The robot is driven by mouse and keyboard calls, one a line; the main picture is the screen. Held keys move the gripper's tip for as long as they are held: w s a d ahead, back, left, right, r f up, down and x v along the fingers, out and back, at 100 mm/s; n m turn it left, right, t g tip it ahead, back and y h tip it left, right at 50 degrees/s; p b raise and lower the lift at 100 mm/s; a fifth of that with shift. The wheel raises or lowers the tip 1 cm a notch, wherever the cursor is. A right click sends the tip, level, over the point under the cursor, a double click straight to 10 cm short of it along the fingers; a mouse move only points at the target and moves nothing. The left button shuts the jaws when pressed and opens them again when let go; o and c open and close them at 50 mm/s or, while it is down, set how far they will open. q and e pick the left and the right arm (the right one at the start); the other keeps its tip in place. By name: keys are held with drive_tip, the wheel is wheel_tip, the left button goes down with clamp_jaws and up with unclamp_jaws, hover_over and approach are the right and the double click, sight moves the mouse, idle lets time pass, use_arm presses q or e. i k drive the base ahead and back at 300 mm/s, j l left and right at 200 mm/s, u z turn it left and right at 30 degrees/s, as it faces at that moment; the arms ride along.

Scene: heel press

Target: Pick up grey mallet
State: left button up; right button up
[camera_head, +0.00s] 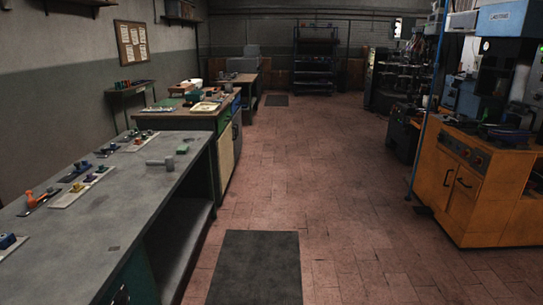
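A grey mallet (165,162) lies on the grey workbench (140,216) at the left, near the bench's right edge towards its far end. Its head is at the right and its short handle points left. Nothing covers it. Neither of my grippers shows in the head view, so their position relative to the mallet cannot be seen.
A green block (183,149) lies just behind the mallet. Boards with small coloured parts and an orange tool (40,199) lie along the bench's left side. A dark mat (256,268) lies on the open tiled floor. An orange cabinet (462,188) stands right.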

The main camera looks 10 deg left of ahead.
sight(169, 163)
drive_tip(key=i+u, duration=0.2)
drive_tip(key=i, duration=0.65)
drive_tip(key=i+l+u, duration=0.2)
drive_tip(key=i, duration=0.65)
